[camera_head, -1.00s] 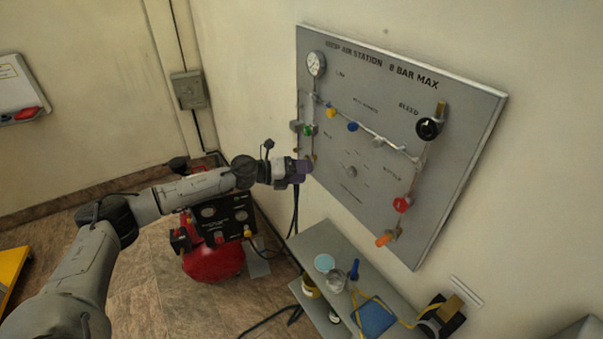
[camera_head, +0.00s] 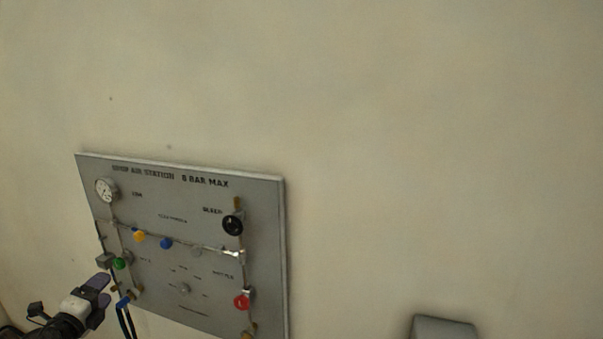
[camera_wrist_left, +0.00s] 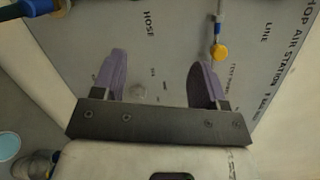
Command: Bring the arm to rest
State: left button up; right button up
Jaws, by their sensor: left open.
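My left gripper (camera_head: 101,290) is at the lower left of the head view, in front of the lower left part of the grey air station panel (camera_head: 215,205). In the left wrist view its two purple fingers (camera_wrist_left: 158,84) stand wide apart with nothing between them. The panel (camera_wrist_left: 180,50) lies beyond the fingers, with its lettering running sideways. Most of my left arm is outside the head view. My right gripper is not in view.
The panel carries a gauge (camera_head: 106,189), a black knob (camera_head: 232,225), a red knob (camera_head: 241,301), and yellow (camera_head: 139,235), blue (camera_head: 166,243) and green (camera_head: 119,263) knobs. A grey box (camera_head: 444,328) shows at the bottom right. The wall (camera_head: 420,140) is bare.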

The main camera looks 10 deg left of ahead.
pick_arm(q)
jog(key=s+d+r+n+g+y, duration=0.2)
jog(key=s+d+n+g+y, duration=0.35)
jog(key=n, duration=0.55)
jog(key=s+d+f+n+g+h, duration=0.2)
jog(key=s+d+f, duration=0.55)
jog(key=d, duration=0.35)
jog(key=s+d+f+n+g+h, duration=0.25)
jog(key=s+d+f, duration=0.35)
jog(key=d+f, duration=0.3)
jog(key=s+d+f+n+g+h, duration=0.1)
jog(key=s+d+f+g+h, duration=0.1)
jog(key=s+d+f, duration=0.55)
jog(key=s+d+f+n+g+h, duration=0.1)
jog(key=s+d+f+n+g, duration=0.2)
jog(key=s, duration=0.8)
notch_tip(320, 180, up, 20)
jog(key=m+p, duration=0.1)
jog(key=p, duration=2)
jog(key=shift+s+a, duration=0.15)
jog(key=shift+s, duration=0.2)
jog(key=shift+r, duration=0.1)
